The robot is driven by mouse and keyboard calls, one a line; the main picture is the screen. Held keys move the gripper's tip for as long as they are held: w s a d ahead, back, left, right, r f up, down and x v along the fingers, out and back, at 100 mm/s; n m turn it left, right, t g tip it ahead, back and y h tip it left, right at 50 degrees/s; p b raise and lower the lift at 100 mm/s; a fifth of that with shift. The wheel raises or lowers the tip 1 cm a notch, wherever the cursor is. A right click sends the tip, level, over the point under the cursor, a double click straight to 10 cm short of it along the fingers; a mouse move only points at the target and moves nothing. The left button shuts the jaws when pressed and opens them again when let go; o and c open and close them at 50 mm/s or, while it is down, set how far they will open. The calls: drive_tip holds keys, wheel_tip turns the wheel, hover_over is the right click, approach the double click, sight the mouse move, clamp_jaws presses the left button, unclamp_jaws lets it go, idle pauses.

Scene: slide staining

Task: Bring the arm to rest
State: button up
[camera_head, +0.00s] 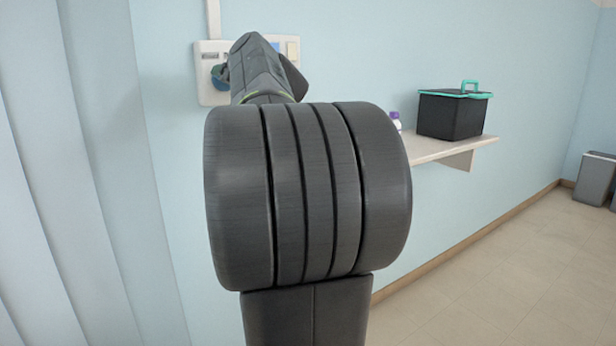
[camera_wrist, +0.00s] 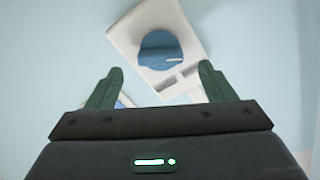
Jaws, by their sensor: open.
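My gripper (camera_wrist: 156,88) is open in the wrist view, with its two green fingers spread apart and nothing between them. Beyond the fingers is a white wall panel (camera_wrist: 128,30) with a round blue part (camera_wrist: 160,48) on it. In the head view my arm is raised in front of the wall and fills the middle of the picture.
The white panel (camera_head: 204,88) shows on the wall behind my arm in the head view. A shelf (camera_head: 430,148) at the right holds a black box (camera_head: 450,116) with a teal-edged lid and a purple-capped bottle (camera_head: 395,121). Grey bins (camera_head: 594,178) stand far right. The floor at right is clear.

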drive_tip(key=v, duration=1)
drive_tip(key=w+a+m+p, duration=0.8)
drive_tip(key=w+m+p, duration=0.4)
drive_tip(key=m+p, duration=0.7)
drive_tip(key=p, duration=0.2)
drive_tip(key=shift+p, duration=0.3)
drive_tip(key=shift+s, duration=0.1)
idle(0.4)
